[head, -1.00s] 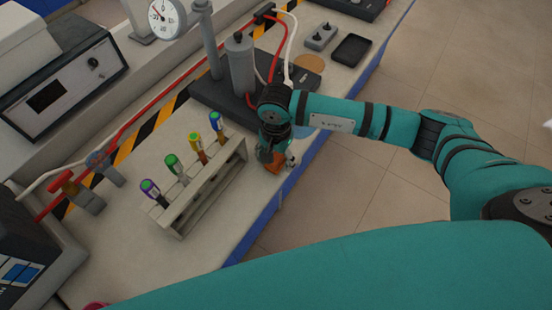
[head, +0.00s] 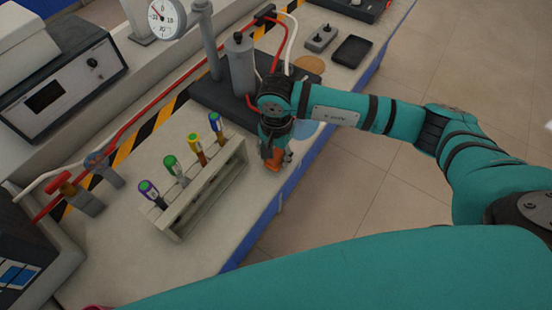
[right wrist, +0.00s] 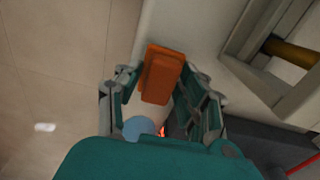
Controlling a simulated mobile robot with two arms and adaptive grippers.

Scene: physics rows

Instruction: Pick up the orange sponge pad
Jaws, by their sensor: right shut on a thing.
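The orange sponge pad (right wrist: 160,75) sits between the two fingers of my right gripper (right wrist: 158,88) in the right wrist view. The fingers are shut on it, one at each side. In the head view the right gripper (head: 273,156) is by the front edge of the bench, with the pad (head: 273,165) showing at its tips. Whether the pad touches the bench top cannot be told. My left gripper does not show.
The bench's blue front edge (head: 293,187) drops to open floor.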

